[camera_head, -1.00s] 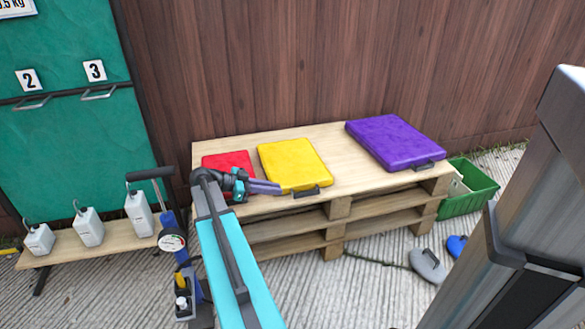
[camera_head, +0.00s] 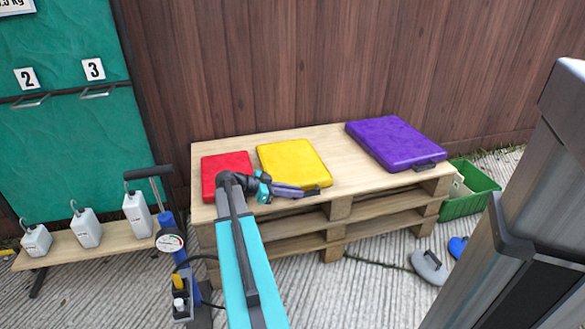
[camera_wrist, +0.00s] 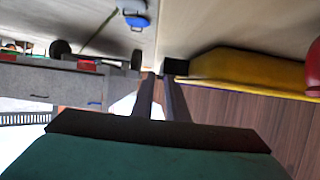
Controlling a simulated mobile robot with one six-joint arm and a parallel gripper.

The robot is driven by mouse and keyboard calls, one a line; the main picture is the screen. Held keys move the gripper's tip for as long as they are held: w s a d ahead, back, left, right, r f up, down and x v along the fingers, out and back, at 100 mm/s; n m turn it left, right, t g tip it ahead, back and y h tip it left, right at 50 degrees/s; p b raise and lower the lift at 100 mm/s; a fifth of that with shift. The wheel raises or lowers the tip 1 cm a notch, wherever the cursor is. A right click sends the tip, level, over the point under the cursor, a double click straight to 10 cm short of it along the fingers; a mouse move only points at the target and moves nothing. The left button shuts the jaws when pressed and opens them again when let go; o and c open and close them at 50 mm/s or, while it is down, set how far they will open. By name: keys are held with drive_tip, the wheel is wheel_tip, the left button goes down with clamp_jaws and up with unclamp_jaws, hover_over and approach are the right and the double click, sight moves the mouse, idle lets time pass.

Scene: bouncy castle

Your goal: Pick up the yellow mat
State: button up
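The yellow mat (camera_head: 292,160) lies flat on the wooden pallet table, between the red mat and the purple mat. Its dark handle (camera_head: 312,192) sticks out at the front edge. My gripper (camera_head: 304,191) is at this front edge, its fingertips close to the handle. In the wrist view, the yellow mat (camera_wrist: 250,70) is at the right and its black handle (camera_wrist: 176,67) is just beyond the fingertips (camera_wrist: 160,76). The fingers are apart with a narrow gap and nothing seen between them. I cannot tell whether they touch the handle.
The red mat (camera_head: 226,166) lies left, partly behind my arm. The purple mat (camera_head: 396,142) lies right on the pallet table (camera_head: 350,185). A wooden fence (camera_head: 300,60) stands behind. A blue pump (camera_head: 168,235) and white weights (camera_head: 86,230) are left, a green crate (camera_head: 465,203) right.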

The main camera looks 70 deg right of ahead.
sight(307, 193)
drive_tip(key=shift+s+d+f, duration=0.1)
drive_tip(key=shift+s+d, duration=0.05)
drive_tip(key=shift+b+x, duration=1.15)
drive_tip(key=shift+x, duration=1.45)
drive_tip(key=shift+d, duration=0.15)
clamp_jaws()
